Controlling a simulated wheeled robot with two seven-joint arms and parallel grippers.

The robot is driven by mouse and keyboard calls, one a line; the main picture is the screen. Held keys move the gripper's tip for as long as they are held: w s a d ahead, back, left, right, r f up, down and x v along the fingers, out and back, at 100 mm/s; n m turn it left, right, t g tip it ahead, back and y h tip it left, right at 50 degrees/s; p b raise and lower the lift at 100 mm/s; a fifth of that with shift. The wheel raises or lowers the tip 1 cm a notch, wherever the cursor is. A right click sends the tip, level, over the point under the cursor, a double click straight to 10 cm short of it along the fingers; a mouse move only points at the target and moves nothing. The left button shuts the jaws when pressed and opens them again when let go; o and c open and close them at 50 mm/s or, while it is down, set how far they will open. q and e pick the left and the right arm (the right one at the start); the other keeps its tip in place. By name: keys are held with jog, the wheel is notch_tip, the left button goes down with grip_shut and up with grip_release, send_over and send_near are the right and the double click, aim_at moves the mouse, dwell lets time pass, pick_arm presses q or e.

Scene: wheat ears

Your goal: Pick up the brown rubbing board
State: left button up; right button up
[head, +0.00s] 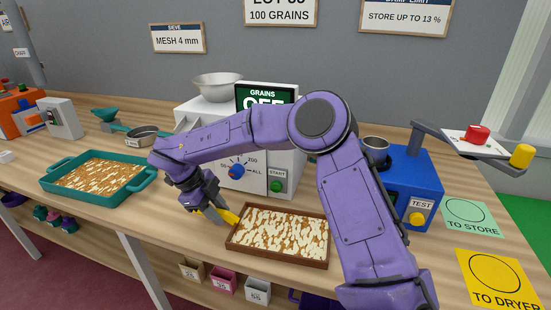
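The brown rubbing board (239,244) lies on the wooden table in the head view, in front of the grain counter. It looks like a shallow brown tray with a raised rim, covered with pale pieces on an orange-brown bed. My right gripper (229,217), with yellow fingertips, is at the board's far left corner, pointing down and to the right. The fingertips are close to the rim; I cannot tell whether they touch it, or whether they are apart or closed. My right arm crosses in front of the counter and the board's right side. My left gripper is out of view.
A teal tray (52,187) of similar pieces stands at the left. The white grain counter (287,160) stands behind the board, and a blue tester (408,185) stands to the right. Green (471,217) and yellow (496,280) labelled mats lie at the right. Small bins hang below the table's front edge.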

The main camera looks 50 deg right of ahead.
grip_shut()
